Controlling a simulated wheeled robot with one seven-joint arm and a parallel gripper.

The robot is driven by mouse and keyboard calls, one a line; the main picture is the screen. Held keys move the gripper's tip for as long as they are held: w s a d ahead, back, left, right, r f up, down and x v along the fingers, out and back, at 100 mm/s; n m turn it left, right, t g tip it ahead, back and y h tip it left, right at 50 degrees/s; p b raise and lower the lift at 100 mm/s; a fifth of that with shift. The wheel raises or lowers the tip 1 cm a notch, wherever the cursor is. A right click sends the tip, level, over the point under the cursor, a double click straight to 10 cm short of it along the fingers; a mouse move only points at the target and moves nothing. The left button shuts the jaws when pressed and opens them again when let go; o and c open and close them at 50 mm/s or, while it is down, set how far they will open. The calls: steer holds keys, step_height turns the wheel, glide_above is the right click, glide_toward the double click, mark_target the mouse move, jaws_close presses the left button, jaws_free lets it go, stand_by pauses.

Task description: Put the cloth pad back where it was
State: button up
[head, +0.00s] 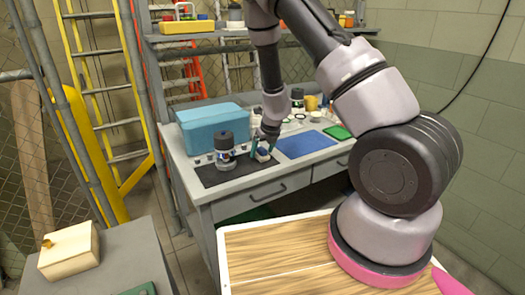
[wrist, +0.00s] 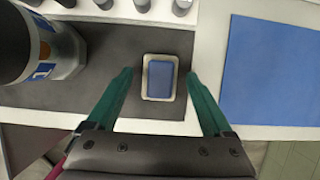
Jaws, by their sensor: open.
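A small blue pad with a cream rim (wrist: 161,78), which looks like the cloth pad, lies on the dark mat (wrist: 110,55) near the mat's right end. In the head view the pad (head: 262,156) shows small and partly behind the fingers. My gripper (wrist: 158,74) is open, with one green finger on each side of the pad and a gap between each finger and its rim. In the head view my gripper (head: 256,148) is low over the bench. I cannot tell how far the fingertips are above the mat.
A grey canister with a dark top (head: 224,150) stands left on the mat (head: 208,176). A blue box (head: 212,124) is behind it, with a row of small cylinders between. A flat blue sheet (head: 304,143) and a green pad (head: 338,132) lie to the right.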

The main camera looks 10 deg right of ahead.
steer(key=shift+r, duration=0.1)
steer(key=s+r+n+t+y, duration=0.1)
steer(key=s+r+n, duration=0.35)
steer(key=r, duration=0.65)
steer(key=s+r+n+y, duration=0.1)
steer(key=s+r+n, duration=0.35)
steer(key=r, duration=0.65)
steer(key=s+r+n+t+y, duration=0.15)
steer(key=s+r+n, duration=0.3)
steer(key=r, duration=0.65)
steer(key=s+d+r+n+h, duration=0.1)
steer(key=s+d+r+n, duration=0.1)
steer(key=s+r+n, duration=0.2)
steer(key=s+d+r+n+h, duration=0.2)
steer(key=s+r+n, duration=0.3)
steer(key=s+n, duration=0.6)
steer(key=shift+s+d, duration=0.55)
steer(key=shift+d, duration=0.3)
